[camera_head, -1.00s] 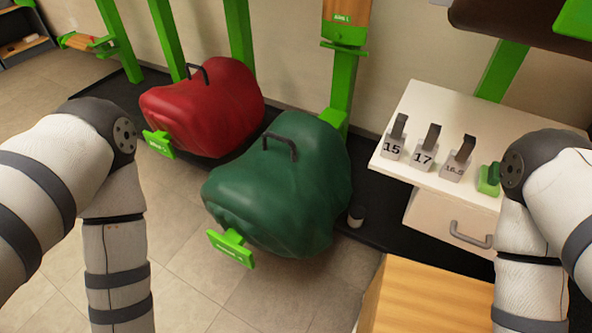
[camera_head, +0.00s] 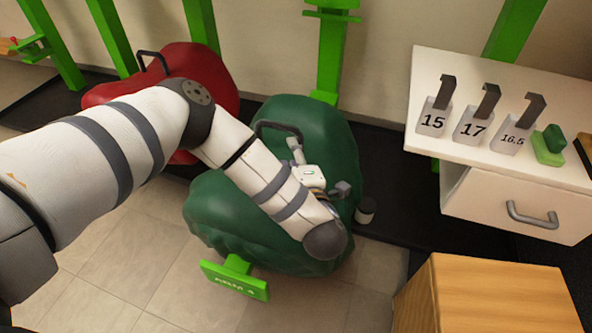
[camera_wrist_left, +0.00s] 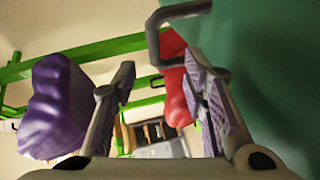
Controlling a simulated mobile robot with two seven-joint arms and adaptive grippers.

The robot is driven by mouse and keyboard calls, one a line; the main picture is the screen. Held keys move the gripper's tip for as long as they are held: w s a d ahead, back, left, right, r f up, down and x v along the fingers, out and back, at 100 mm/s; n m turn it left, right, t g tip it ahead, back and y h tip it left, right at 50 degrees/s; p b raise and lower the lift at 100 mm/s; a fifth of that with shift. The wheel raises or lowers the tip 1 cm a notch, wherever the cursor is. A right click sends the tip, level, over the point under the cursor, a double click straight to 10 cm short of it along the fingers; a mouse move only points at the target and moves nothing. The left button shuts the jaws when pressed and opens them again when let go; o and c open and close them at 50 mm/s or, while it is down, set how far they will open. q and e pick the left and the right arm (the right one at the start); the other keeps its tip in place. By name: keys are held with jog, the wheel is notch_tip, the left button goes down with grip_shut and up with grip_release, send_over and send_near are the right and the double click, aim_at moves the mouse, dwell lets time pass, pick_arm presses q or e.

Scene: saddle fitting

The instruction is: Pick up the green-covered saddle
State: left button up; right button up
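The green-covered saddle (camera_head: 225,213) sits on a green stand in the middle of the head view. Its black handle (camera_head: 279,126) rises from the top of the cover. My left arm lies across the cover and hides part of it. My left gripper (camera_head: 300,154) is just in front of the handle, close to the cover. In the left wrist view, its two fingers (camera_wrist_left: 158,78) are apart with nothing held. The handle (camera_wrist_left: 153,42) shows ahead of them, nearer the right-hand finger, beside the green cover (camera_wrist_left: 270,60). Contact cannot be told. My right gripper is not in view.
A red-covered saddle (camera_head: 215,70) stands behind my left arm. A green bracket (camera_head: 235,279) juts out in front of the green cover. A white cabinet (camera_head: 480,65) with numbered tags and a wooden box (camera_head: 480,290) stand right. A purple-covered saddle (camera_wrist_left: 50,110) shows in the wrist view.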

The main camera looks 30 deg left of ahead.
aim_at(276, 127)
pick_arm(q)
jog(key=shift+n+y, duration=0.4)
jog(key=shift+n, duration=0.2)
jog(key=b+x, duration=0.1)
jog(key=x, duration=0.3)
jog(key=b+x, duration=0.1)
jog(key=x, duration=0.8)
jog(key=shift+s+a+r+b, duration=0.2)
jog(key=shift+a+b, duration=0.2)
jog(key=shift+a, duration=0.1)
grip_shut()
jog(key=shift+r, duration=0.15)
